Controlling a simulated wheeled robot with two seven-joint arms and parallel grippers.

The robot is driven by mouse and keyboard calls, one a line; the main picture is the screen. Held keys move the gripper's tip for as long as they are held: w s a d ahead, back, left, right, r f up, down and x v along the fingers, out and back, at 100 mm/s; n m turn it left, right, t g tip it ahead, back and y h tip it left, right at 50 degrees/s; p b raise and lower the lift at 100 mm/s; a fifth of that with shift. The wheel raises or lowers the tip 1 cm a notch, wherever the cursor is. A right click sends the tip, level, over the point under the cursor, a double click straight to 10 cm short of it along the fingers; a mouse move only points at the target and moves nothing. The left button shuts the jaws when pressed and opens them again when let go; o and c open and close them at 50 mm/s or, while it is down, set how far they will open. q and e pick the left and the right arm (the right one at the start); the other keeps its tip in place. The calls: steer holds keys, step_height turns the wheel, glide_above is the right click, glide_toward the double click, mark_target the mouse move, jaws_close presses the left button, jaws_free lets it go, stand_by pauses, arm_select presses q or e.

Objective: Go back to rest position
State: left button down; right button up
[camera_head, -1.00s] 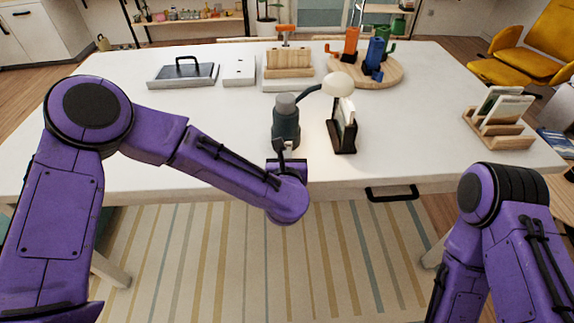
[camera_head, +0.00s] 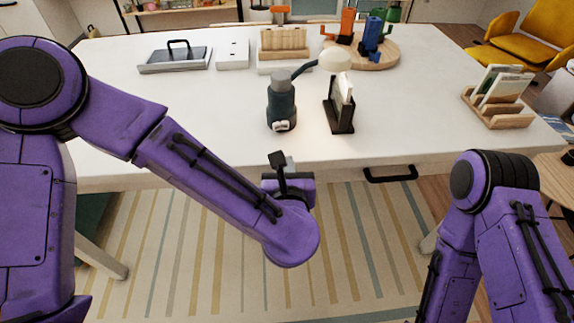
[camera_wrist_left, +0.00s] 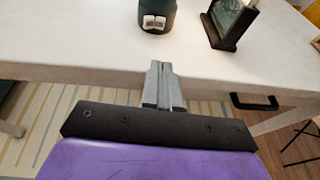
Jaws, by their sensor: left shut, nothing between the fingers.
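My left gripper (camera_head: 279,162) is in front of the white table's (camera_head: 180,115) front edge, over the striped rug. In the left wrist view its fingers (camera_wrist_left: 160,72) are together with nothing between them. A dark lamp base (camera_head: 283,103) stands on the table just beyond the gripper, apart from it, with a pale rounded shade (camera_head: 334,59) on a bent neck. My right arm (camera_head: 495,230) hangs at the lower right; its gripper is out of the picture.
A dark framed holder (camera_head: 340,106) stands right of the lamp. A wooden rack with cards (camera_head: 497,98) is at the table's right end. A black drawer handle (camera_head: 390,174) juts from the front. A round wooden board (camera_head: 375,58) holds colored pieces at the back.

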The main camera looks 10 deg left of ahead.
arm_select(q)
steer(key=s+a+f+m+g+h, duration=0.1)
steer(key=s+a+f+m+g, duration=0.1)
steer(key=f+m, duration=0.75)
steer(key=s+a+f+m+g+h, duration=0.1)
steer(key=s+a+f+m+g, duration=0.15)
steer(key=f+m, duration=0.7)
steer(key=s+a+f+m+g+y, duration=0.1)
steer(key=s+a+f+m+g, duration=0.2)
steer(key=s+a+f+m, duration=0.3)
steer(key=s+a+f+m+g+y, duration=0.2)
steer(key=s+a+f+m, duration=0.3)
steer(key=s+a, duration=0.9)
step_height(320, 180, down, 2)
steer(key=shift+a+f+m+g+y, duration=0.2)
steer(key=shift+a+m+g+y, duration=0.15)
steer(key=shift+a+g, duration=0.4)
steer(key=shift+d, duration=0.15)
